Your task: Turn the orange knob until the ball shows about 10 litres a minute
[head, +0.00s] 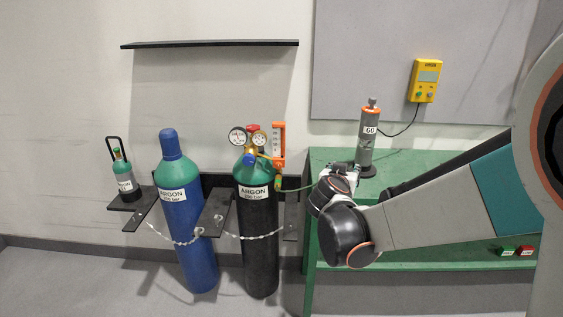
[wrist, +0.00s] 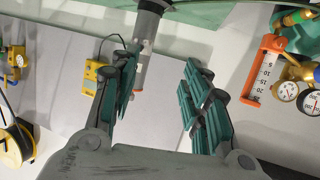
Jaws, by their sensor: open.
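The orange flowmeter (head: 278,143) stands upright beside the gauges on the black argon cylinder in the head view. It also shows at the upper right of the wrist view (wrist: 265,72), seen roughly upside down, with scale numbers from 5 to 20. I cannot make out its ball, and I cannot tell the orange knob apart from the orange body. My gripper (wrist: 160,78) is open and empty, its two fingers well apart. In the head view it is near the base of the grey cylinder on the bench, to the right of the flowmeter and apart from it.
The black argon cylinder (head: 258,225) and a blue one (head: 186,225) are chained at the wall. Two gauges (head: 246,137) sit left of the flowmeter. A grey cylinder (head: 367,145) stands on the green bench (head: 325,160). A yellow meter (head: 425,80) hangs on the wall.

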